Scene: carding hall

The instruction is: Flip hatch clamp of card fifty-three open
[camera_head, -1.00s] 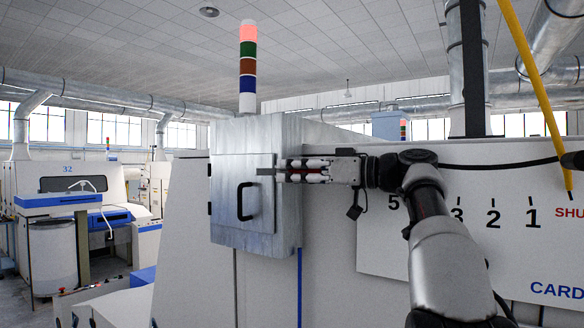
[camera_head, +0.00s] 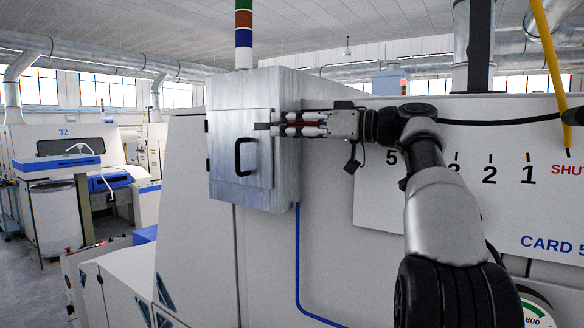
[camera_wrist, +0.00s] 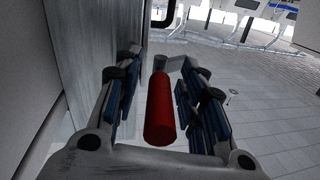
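The hatch (camera_head: 242,180) is a grey metal door on a box on the card's side, with a black handle (camera_head: 240,157) and hinges on its left edge. The door looks shut. The clamp's metal end (camera_head: 262,126) lies over the door's right edge. My gripper (camera_head: 306,124) is at the box's right side, fingers pointing left. In the wrist view the clamp's red grip (camera_wrist: 160,108) lies between my gripper's fingers (camera_wrist: 160,78), with visible gaps beside it. The gripper is open around the grip. The clamp's pivot is hidden.
A white panel (camera_head: 470,200) with numbers and "CARD 5" stands right of the box, partly behind my arm. A yellow pole (camera_head: 552,70) is at the upper right. A signal lamp (camera_head: 243,35) tops the box. Another machine marked 32 (camera_head: 55,165) stands far left, with open floor before it.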

